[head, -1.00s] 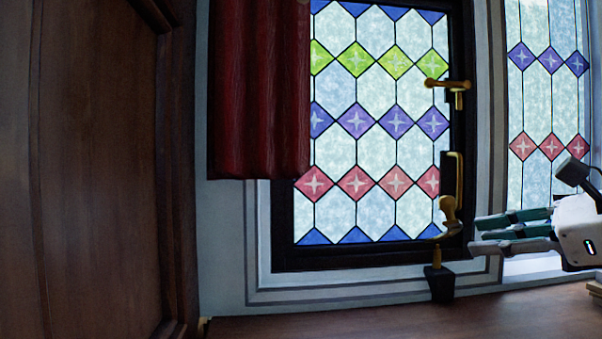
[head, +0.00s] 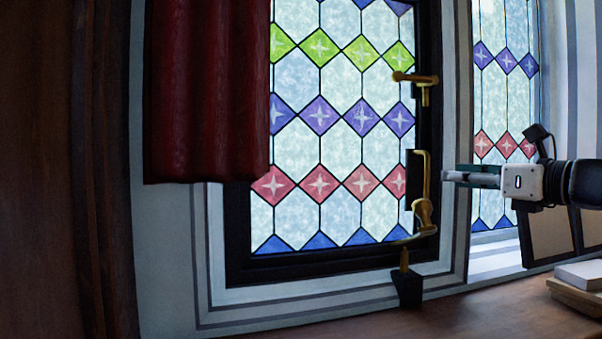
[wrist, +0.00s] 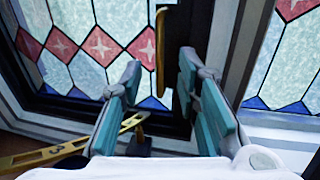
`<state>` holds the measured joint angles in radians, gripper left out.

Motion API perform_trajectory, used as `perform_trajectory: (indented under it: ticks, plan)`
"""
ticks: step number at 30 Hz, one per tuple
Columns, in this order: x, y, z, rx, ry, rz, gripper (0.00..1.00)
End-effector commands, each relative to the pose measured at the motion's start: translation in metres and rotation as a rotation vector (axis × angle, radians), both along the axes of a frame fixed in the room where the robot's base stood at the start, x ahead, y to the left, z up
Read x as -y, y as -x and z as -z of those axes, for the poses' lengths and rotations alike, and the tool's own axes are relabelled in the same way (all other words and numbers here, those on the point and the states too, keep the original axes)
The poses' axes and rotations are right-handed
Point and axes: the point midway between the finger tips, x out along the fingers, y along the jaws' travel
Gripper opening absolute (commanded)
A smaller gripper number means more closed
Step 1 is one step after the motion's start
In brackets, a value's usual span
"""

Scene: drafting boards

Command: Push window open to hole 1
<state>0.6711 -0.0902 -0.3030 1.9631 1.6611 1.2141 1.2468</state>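The stained-glass window (head: 340,145) in its black frame shows in the head view. A brass latch (head: 415,78) and an upright brass pull handle (head: 425,175) are on its right side. A brass arm (head: 418,236) shows below the handle, above a black block with a brass post (head: 407,288). In the wrist view a brass bar with holes (wrist: 45,157) lies at lower left. My gripper (wrist: 160,62) is open and empty. The pull handle (wrist: 160,60) shows between its teal-padded fingers, apparently beyond the tips. In the head view my gripper (head: 447,175) is just right of the handle.
A dark red curtain (head: 205,95) covers the window's upper left. A second patterned pane (head: 490,100) stands to the right, behind my gripper. A wooden sill or desk (head: 470,310) runs along the bottom, with stacked pale blocks or books (head: 578,280) at right.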

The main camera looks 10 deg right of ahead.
Motion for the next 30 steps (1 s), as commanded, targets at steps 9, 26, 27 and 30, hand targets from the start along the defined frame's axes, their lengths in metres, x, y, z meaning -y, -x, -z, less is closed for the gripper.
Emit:
perform_trajectory:
  ticks: [9,26,27,30]
  plan:
    - [-0.014,-0.057,0.000,-0.001,0.000,-0.002,0.30]
    - [-0.019,-0.080,0.000,0.000,0.001,0.000,0.30]
    - [-0.019,-0.080,0.000,0.000,0.001,0.000,0.23]
    - [-0.019,-0.080,0.000,0.000,0.001,0.000,0.00]
